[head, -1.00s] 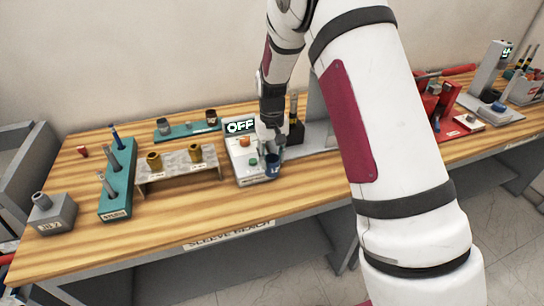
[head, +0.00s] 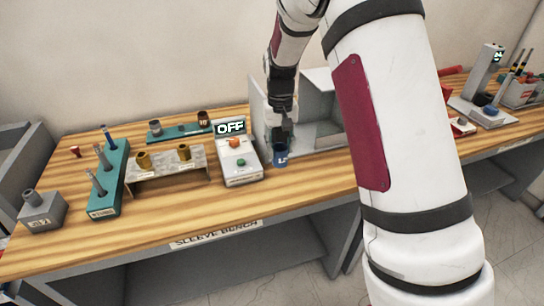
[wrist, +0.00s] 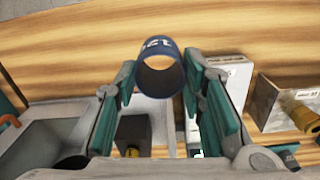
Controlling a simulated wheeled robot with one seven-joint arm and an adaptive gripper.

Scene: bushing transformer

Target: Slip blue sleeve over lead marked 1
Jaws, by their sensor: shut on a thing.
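The blue sleeve (head: 281,157), a short hollow tube with white marking, is held in my gripper (head: 281,141) just right of the OFF device, above or near the bench top. In the wrist view the sleeve (wrist: 160,64) sits between the two teal-padded fingers of my gripper (wrist: 160,78), its round open end facing the camera. No number 1 can be read, so I cannot tell which lead is marked 1. A dark block (wrist: 133,132) with a small gold tip stands below the gripper in the wrist view.
The OFF device (head: 238,160) has orange and green buttons. A grey walled enclosure (head: 321,92) stands behind my gripper. At left are a stand with gold bushings (head: 168,166), a teal rack with upright posts (head: 107,200) and a grey block (head: 42,211). The front bench strip is clear.

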